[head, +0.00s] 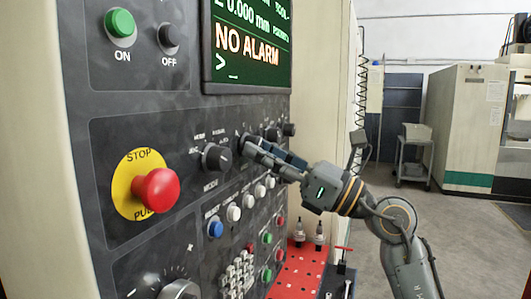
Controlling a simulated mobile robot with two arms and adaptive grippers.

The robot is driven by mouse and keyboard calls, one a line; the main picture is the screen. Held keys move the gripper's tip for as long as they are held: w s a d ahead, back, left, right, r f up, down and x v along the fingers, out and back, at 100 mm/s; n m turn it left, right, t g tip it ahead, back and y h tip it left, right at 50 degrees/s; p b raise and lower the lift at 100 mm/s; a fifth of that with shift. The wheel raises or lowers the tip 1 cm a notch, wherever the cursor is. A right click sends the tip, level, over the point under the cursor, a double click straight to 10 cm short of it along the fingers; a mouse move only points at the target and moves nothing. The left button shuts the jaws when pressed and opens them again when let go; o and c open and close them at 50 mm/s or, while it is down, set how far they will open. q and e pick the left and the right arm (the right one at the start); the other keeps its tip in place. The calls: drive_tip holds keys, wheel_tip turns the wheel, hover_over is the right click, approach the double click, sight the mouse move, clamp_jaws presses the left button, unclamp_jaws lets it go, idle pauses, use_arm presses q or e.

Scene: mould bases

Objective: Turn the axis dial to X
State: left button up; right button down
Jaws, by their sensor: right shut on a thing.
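My right gripper (250,146) reaches in from the right and is shut on a dial on the dark control panel (110,215). That dial sits just right of the mode dial (215,157) and is mostly hidden by the fingers. It appears to be the axis dial, but its pointer and most of its position marks cannot be read. My left gripper is not in view.
A red stop button (156,190) on a yellow disc stands out at left. Further knobs (289,129) lie beyond the gripper, and several push buttons lie below. The screen (247,45) reads NO ALARM. A red perforated tray (298,272) juts out below my arm.

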drive_tip(key=n+g+b, duration=0.1)
drive_tip(key=n+g, duration=0.1)
drive_tip(key=n, duration=0.4)
drive_tip(key=n+g+h+b, duration=0.1)
drive_tip(key=n+g+b, duration=0.1)
drive_tip(key=n, duration=0.5)
drive_tip(key=w+r+n+g+b, duration=0.1)
drive_tip(key=n+g+b, duration=0.1)
drive_tip(key=n+g, duration=0.2)
drive_tip(key=shift+d+n+h, duration=0.25)
drive_tip(key=shift+n+h, duration=0.15)
drive_tip(key=shift+n, duration=0.9)
drive_tip(key=shift+n+h+p, duration=0.3)
drive_tip(key=shift+n+h, duration=0.1)
drive_tip(key=shift+n, duration=0.8)
drive_tip(key=c, duration=1)
unclamp_jaws()
